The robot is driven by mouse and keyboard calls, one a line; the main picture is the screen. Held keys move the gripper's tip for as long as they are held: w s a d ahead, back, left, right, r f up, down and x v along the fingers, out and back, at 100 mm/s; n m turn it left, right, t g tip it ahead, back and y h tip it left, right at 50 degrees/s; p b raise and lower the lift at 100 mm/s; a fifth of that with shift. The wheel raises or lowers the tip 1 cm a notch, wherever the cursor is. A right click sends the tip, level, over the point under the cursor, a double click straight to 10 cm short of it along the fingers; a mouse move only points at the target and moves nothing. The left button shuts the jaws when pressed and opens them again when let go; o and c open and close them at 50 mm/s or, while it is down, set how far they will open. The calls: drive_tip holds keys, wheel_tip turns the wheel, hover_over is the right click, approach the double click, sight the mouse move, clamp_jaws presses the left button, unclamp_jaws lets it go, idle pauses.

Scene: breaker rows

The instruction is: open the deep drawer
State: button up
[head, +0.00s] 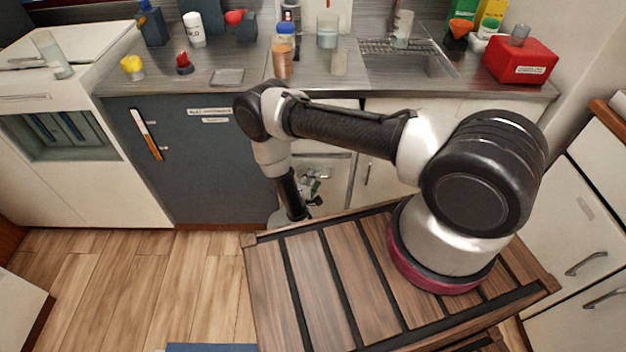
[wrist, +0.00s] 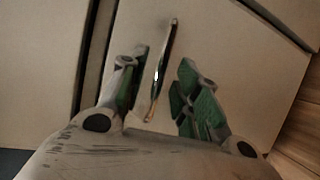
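A pale cream front (wrist: 215,40) fills much of the wrist view, with a slim metal bar handle (wrist: 163,70) on it. My gripper (wrist: 165,75) is open, with one green-padded finger on each side of the handle. Neither finger visibly touches it, and the remaining depth to the handle is hard to judge. In the head view my gripper (head: 313,188) is small and partly hidden by my arm, low in front of the pale units (head: 338,180) under the counter. No open gap shows around the front, which looks closed.
A dark grey cabinet door (head: 190,180) with an orange-and-white handle (head: 147,134) stands left of my arm. The counter (head: 235,62) above holds bottles, cups and a red box (head: 520,61). Pale drawers with metal handles (head: 586,263) stand at right. Wooden floor (head: 130,280) is clear at left.

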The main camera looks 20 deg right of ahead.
drive_tip(key=shift+w+d, duration=0.25)
drive_tip(key=shift+w, duration=0.05)
clamp_jaws()
drive_tip(key=shift+s, duration=0.1)
